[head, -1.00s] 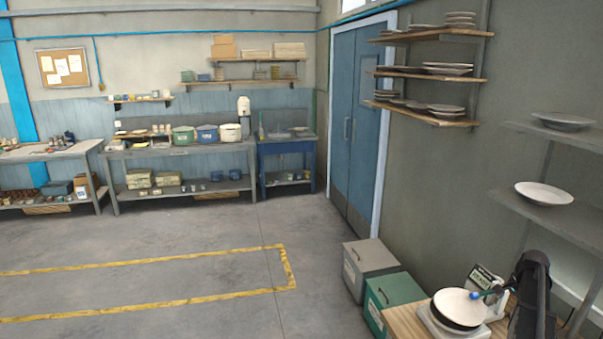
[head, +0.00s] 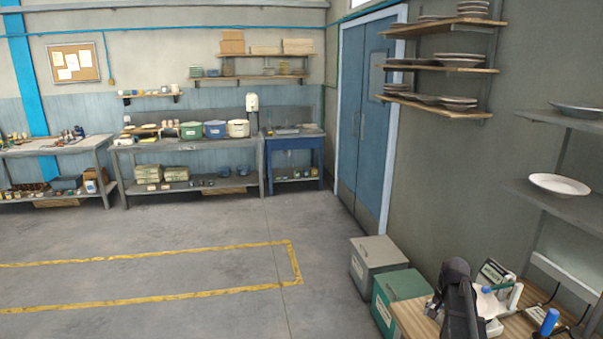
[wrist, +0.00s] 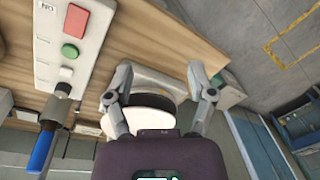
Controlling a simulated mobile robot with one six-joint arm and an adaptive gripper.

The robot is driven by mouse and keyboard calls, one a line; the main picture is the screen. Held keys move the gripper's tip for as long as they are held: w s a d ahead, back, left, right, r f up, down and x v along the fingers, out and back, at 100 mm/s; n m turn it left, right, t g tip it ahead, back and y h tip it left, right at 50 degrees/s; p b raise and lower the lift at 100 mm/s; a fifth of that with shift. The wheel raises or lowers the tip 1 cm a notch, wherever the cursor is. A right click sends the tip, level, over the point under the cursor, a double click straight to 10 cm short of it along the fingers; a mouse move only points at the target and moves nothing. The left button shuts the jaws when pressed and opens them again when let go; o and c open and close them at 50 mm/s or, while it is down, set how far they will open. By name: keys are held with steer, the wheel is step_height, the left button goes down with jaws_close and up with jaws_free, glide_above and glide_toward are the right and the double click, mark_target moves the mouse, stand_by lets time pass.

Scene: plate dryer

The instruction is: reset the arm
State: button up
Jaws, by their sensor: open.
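My arm stands over the wooden bench (head: 412,317) at the lower right of the head view, and its dark links cover much of the bench. In the wrist view my gripper (wrist: 160,76) is open, with its two grey fingers apart and nothing held. A white round plate (wrist: 150,122) and a dark round rim show beyond and between the fingers. I cannot tell how far the plate is from the fingers. The scale with its display (head: 494,272) stands behind my arm in the head view. The plate on it is mostly hidden there.
A grey bin (head: 378,258) and a green bin (head: 402,288) stand left of the bench. A shelf (head: 560,205) holds a white plate (head: 559,185). The floor is open.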

steer(key=s+a+f+n+b, duration=0.1)
steer(key=s+a+f+n, duration=0.1)
steer(key=a, duration=0.6)
steer(key=s+a+f+n+b, duration=0.1)
steer(key=s+a+n+b, duration=0.1)
steer(key=s+a, duration=0.5)
steer(key=s+a+f+n+g+b, duration=0.1)
steer(key=s+a+n, duration=0.3)
steer(key=a, duration=0.6)
steer(key=shift+s+f+n+h+b, duration=0.3)
steer(key=shift+s+f+b, duration=0.15)
steer(key=shift+s+f, duration=0.35)
